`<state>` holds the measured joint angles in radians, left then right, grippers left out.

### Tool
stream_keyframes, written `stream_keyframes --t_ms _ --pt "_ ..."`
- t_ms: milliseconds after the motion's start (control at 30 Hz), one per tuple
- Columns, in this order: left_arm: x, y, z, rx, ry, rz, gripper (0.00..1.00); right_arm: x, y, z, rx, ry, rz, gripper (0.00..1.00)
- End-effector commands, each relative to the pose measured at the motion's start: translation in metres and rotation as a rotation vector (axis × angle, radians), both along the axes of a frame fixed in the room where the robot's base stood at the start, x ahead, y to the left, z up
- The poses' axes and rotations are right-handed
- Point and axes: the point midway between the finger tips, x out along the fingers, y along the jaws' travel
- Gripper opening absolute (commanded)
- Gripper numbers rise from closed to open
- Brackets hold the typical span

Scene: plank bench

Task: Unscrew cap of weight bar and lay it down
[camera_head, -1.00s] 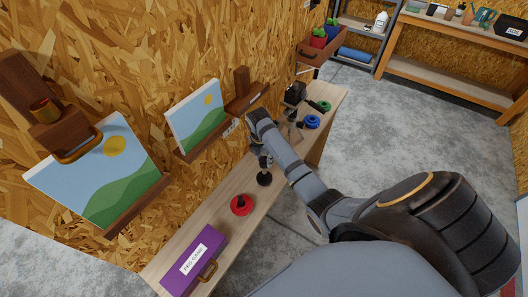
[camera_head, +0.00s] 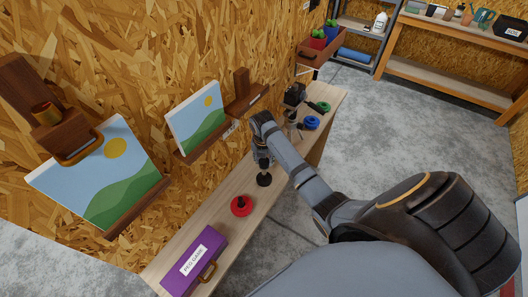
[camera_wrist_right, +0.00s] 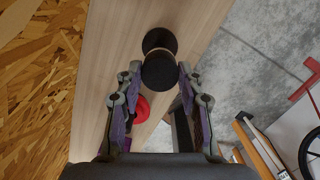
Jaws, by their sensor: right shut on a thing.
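The weight bar stands on the wooden bench. Its black round base (camera_head: 264,180) shows in the head view below my right gripper (camera_head: 263,160). In the right wrist view the base (camera_wrist_right: 160,40) lies beyond the black round cap (camera_wrist_right: 160,72). My right gripper (camera_wrist_right: 160,75) is shut on the cap, with one finger on each side. I cannot tell whether the cap is still threaded on the bar, as it hides most of the bar. My left gripper is not in view.
A red weight disc (camera_head: 241,206) lies close in front of the bar. A purple box (camera_head: 194,262) stands at the bench's near end. Blue (camera_head: 312,122) and green (camera_head: 323,107) discs lie at the far end. Bare bench (camera_head: 215,213) shows around the red disc.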

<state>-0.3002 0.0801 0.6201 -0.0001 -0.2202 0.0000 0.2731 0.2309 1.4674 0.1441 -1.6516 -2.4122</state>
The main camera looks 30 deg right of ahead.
Motion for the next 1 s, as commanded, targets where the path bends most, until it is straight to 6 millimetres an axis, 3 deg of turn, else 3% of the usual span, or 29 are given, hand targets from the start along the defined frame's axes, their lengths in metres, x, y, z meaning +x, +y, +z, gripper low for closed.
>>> stream_keyframes --t_ms 100,300,500,533,700,1000 --pt "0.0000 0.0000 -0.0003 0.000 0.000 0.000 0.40 -0.0020 0.0001 -0.0024 0.002 0.007 0.013 0.07" --pt "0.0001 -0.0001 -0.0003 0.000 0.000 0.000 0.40 -0.0026 -0.0008 -0.0026 0.000 0.008 0.233 0.07" --pt "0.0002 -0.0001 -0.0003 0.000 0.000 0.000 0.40 -0.0026 -0.0006 -0.0027 0.001 0.009 0.249 0.07" --pt "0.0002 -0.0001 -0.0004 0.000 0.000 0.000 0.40 -0.0027 -0.0005 -0.0027 0.001 0.009 0.248 0.41" --pt "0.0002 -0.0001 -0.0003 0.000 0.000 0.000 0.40 -0.0019 -0.0005 -0.0018 0.001 0.006 0.247 0.64" --pt "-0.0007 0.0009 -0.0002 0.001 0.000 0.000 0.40 -0.0010 -0.0005 -0.0001 0.000 0.003 0.247 0.64"
